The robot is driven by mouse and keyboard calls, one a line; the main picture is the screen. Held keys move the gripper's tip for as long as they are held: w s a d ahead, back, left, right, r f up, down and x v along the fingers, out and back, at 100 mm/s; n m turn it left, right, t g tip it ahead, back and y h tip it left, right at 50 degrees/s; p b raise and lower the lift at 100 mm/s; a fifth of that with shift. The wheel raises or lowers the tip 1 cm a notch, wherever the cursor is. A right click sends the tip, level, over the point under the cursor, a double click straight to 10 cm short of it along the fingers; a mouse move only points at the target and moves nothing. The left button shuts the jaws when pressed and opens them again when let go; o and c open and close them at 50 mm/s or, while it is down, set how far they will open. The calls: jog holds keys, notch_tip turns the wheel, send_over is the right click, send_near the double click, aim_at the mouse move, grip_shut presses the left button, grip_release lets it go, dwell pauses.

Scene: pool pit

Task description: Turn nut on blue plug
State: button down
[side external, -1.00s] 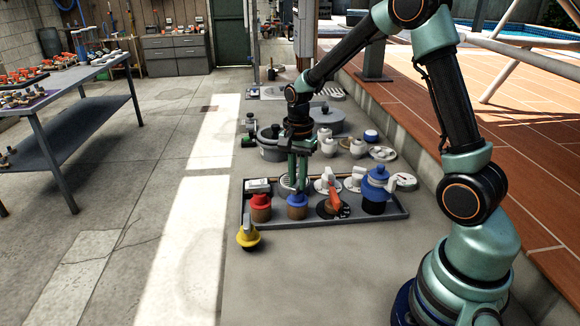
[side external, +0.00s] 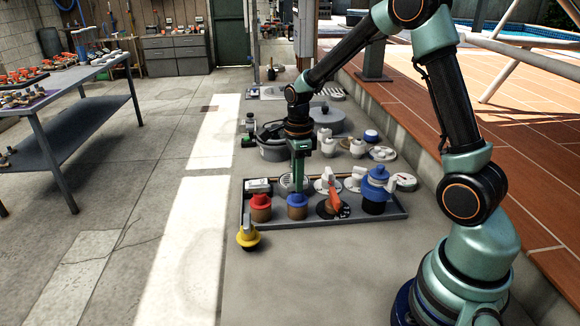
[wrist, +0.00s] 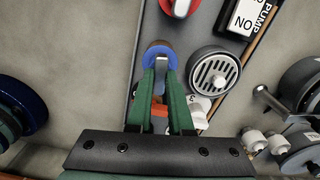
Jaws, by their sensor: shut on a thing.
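My gripper (side external: 298,188) reaches down over the plug from above. In the wrist view my gripper's green fingers (wrist: 161,72) are shut on the grey piece. The fingers hide part of the plug's top.
The tray (side external: 275,224) also holds a red-topped plug (side external: 261,207) left, an orange-handled valve (side external: 333,198) and a large blue-capped piece (side external: 375,190) right. A round drain grille (wrist: 214,74) is close by.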

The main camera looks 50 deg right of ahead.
jog(key=shift+m, duration=0.5)
jog(key=c, duration=0.8)
grip_release()
notch_tip(320, 180, up, 12)
jog(key=shift+r, duration=0.15)
jog(key=s+a+r+n+t, duration=0.2)
jog(key=s+a+n, duration=0.2)
jog(key=n, duration=0.9)
jog(key=s+a+r+n+t, duration=0.1)
jog(key=s+a+n+t, duration=0.2)
jog(key=n, duration=1)
jog(key=s+a, duration=0.2)
jog(key=s, duration=0.2)
jog(key=shift+s+r+t, duration=0.3)
jog(key=shift+r, duration=0.05)
